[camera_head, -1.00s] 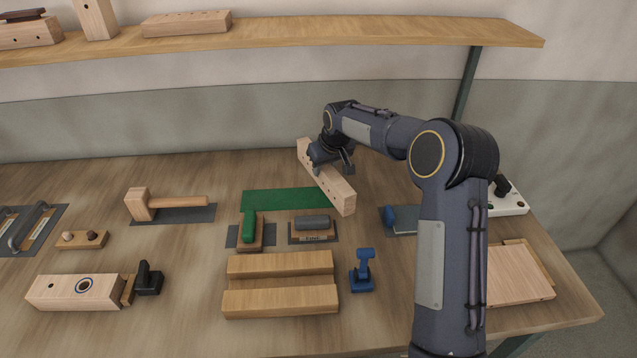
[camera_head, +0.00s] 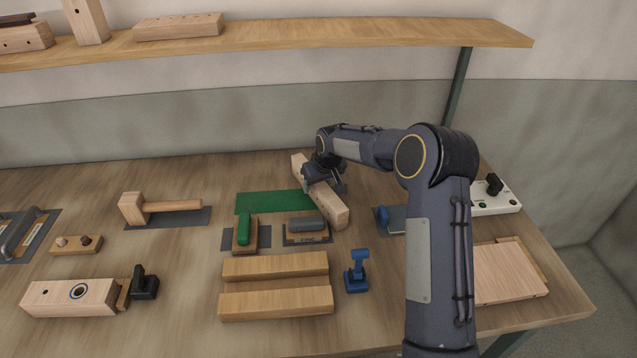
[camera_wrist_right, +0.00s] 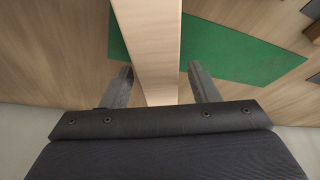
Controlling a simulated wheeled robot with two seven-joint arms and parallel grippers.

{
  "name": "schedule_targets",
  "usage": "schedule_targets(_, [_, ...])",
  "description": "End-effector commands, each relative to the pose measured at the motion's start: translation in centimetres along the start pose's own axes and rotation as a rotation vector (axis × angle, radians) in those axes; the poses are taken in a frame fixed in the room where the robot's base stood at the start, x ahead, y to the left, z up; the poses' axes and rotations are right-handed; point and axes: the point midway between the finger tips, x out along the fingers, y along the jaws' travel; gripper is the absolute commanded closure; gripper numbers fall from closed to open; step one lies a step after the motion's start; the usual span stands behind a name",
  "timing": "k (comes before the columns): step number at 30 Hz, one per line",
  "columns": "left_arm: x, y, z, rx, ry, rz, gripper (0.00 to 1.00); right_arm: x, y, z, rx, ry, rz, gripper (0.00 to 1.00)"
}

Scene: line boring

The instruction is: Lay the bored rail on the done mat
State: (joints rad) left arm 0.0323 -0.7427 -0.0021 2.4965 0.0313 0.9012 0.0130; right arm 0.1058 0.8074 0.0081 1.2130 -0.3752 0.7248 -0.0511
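The bored rail (camera_head: 328,207) is a long pale wooden bar with holes along its side. It lies slantwise across the right end of the green mat (camera_head: 268,201), which I take for the done mat; its near end reaches past the mat onto the bench. My right gripper (camera_head: 324,183) is over the rail's middle. In the right wrist view the rail (camera_wrist_right: 155,45) runs between the gripper's fingers (camera_wrist_right: 160,75), with a narrow gap visible on the right side; the green mat (camera_wrist_right: 225,48) shows on both sides of it. My left gripper is out of view.
A green-handled block (camera_head: 243,230) and a grey-topped block (camera_head: 307,228) stand close in front of the mat. Nearer are two wooden bars (camera_head: 275,302) and a blue tool (camera_head: 357,272). A mallet (camera_head: 160,207) lies left; a shelf (camera_head: 300,38) hangs above.

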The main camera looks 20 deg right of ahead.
Motion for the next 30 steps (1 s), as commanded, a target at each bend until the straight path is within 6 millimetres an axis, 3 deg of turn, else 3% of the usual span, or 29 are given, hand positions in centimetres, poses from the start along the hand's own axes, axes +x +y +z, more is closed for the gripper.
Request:
schedule_targets(11, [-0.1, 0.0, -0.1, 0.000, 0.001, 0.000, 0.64, -1.0, 0.0, -0.2, 0.000, 0.002, 0.001, 0.46])
schedule_targets(24, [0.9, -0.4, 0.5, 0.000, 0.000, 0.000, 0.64, -9.8, 0.0, -0.1, -0.001, 0.003, 0.000, 0.46])
schedule_targets(30, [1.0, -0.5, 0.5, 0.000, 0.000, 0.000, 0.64, -12.0, 0.0, -0.1, 0.000, 0.002, 0.000, 0.46])
